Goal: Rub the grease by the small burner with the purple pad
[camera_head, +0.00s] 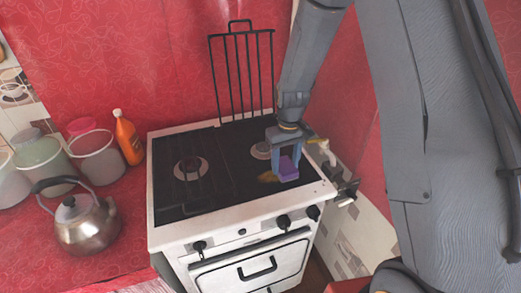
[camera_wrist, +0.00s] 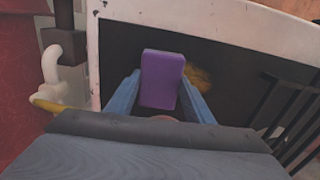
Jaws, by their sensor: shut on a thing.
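The purple pad (camera_head: 288,168) is held in my gripper (camera_head: 287,163) over the right side of the black stove top. In the wrist view the purple pad (camera_wrist: 161,80) stands between the two blue fingers of my gripper (camera_wrist: 161,92), which is shut on it. A yellow-brown grease patch (camera_head: 268,176) lies on the stove top just left of the pad. In the wrist view the grease (camera_wrist: 199,77) shows beside the pad, partly hidden by it and a finger. The small burner (camera_head: 262,150) is behind the grease, partly covered by my gripper. I cannot tell whether the pad touches the surface.
The white stove (camera_head: 240,215) has a larger burner (camera_head: 190,168) at left and a raised black grate (camera_head: 242,70) at the back. A kettle (camera_head: 82,225), an orange bottle (camera_head: 128,138) and several canisters stand on the red counter at left. Pipework (camera_head: 338,182) is close on the right.

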